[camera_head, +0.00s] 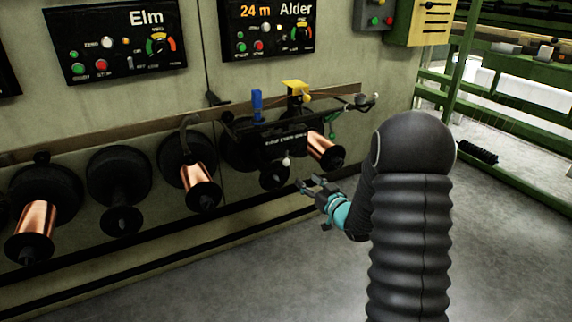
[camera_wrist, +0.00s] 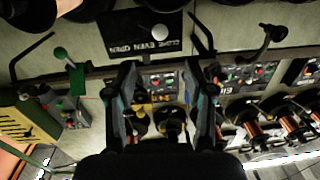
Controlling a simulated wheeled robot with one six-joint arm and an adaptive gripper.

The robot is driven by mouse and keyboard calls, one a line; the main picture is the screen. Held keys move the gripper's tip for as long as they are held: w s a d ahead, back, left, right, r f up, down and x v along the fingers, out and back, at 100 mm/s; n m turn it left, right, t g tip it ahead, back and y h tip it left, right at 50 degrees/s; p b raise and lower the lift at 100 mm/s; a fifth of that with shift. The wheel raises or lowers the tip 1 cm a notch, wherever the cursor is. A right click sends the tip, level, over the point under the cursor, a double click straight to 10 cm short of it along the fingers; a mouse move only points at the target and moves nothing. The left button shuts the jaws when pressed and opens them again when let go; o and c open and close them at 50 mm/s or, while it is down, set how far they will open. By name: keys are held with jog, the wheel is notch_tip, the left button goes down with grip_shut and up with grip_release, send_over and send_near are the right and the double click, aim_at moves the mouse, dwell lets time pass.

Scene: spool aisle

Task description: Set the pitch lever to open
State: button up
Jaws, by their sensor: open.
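A dark label plate (camera_head: 285,141) is fixed on the rail of the wall machine. Its small lettering seems to include "EVEN" and "OPEN". A lever with a white ball knob (camera_head: 287,161) hangs below it, near the plate's middle. In the wrist view the knob (camera_wrist: 160,32) shows against the plate (camera_wrist: 125,28), beyond and between my fingers. Which marked position it points to is hard to tell. My gripper (camera_head: 308,186) is open and empty, below and right of the knob in the head view, apart from it. It also shows in the wrist view (camera_wrist: 165,72).
A green-knobbed lever (camera_head: 332,135), a blue part (camera_head: 257,105) and a yellow part (camera_head: 296,91) are on the same rail. Copper spools (camera_head: 201,185) and black spools line the wall. Elm (camera_head: 115,42) and Alder (camera_head: 268,27) panels hang above. The floor in front is clear.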

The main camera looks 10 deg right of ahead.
aim_at(288, 164)
jog(key=x, duration=1.3)
jog(key=shift+w+a, duration=0.2)
jog(key=shift+c, duration=0.2)
jog(key=shift+d, duration=0.1)
jog(key=c, duration=0.8)
grip_shut()
